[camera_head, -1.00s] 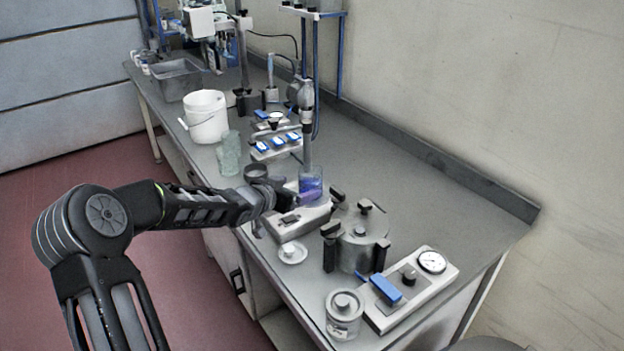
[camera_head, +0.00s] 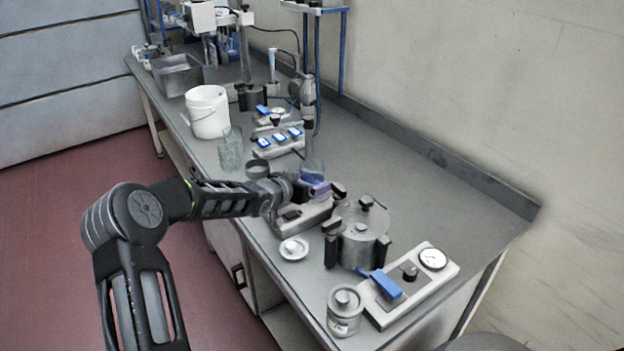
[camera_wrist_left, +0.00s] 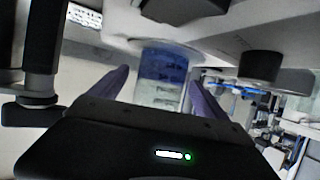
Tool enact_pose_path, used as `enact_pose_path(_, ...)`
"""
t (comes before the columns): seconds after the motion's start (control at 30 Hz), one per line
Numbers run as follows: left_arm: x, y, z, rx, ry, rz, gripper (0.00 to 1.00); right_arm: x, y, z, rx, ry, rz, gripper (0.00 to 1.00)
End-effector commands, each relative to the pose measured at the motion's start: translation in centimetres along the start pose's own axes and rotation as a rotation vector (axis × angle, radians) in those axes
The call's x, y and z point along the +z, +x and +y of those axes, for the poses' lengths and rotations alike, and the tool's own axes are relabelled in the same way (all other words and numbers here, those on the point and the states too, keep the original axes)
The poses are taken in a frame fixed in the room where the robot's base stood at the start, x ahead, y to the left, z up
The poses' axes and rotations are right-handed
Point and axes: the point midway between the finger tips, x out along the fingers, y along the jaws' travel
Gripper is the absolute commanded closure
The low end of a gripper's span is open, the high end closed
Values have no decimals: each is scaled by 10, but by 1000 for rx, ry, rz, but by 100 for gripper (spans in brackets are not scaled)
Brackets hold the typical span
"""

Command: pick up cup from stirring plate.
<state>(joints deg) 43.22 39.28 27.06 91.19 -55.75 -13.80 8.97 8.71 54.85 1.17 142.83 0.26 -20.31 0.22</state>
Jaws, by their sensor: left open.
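The cup (camera_head: 312,170) is clear with blue liquid in it. It is at the stirring plate (camera_head: 300,218), a pale box near the bench's front edge, partly hidden by my gripper. My left gripper (camera_head: 313,189) reaches in from the left at the cup's side, fingers open. In the left wrist view the cup (camera_wrist_left: 162,70) shows between the two purple fingers (camera_wrist_left: 160,88), with a gap visible on each side. I cannot tell how deep it sits between them. My right gripper is not in view.
A lidded metal pot (camera_head: 359,240) with black clamps stands close right of the plate. A small white dish (camera_head: 293,248) lies in front. A glass beaker (camera_head: 230,150) and white bucket (camera_head: 207,112) stand behind left. The bench's right rear is clear.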

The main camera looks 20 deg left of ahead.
Motion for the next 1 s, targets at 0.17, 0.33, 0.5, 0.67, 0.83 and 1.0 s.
enact_pose_path(0.17,-1,18,0,0,0,1,13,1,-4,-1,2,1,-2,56)
enact_pose_path(0.33,0,19,0,0,0,0,13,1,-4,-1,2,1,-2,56)
enact_pose_path(0.5,0,19,0,0,0,0,13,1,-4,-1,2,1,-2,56)
enact_pose_path(0.67,0,19,0,0,0,0,13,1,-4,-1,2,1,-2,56)
enact_pose_path(0.83,0,18,0,0,0,0,18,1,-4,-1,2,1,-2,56)
enact_pose_path(1.0,0,18,0,0,0,0,32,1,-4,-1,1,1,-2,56)
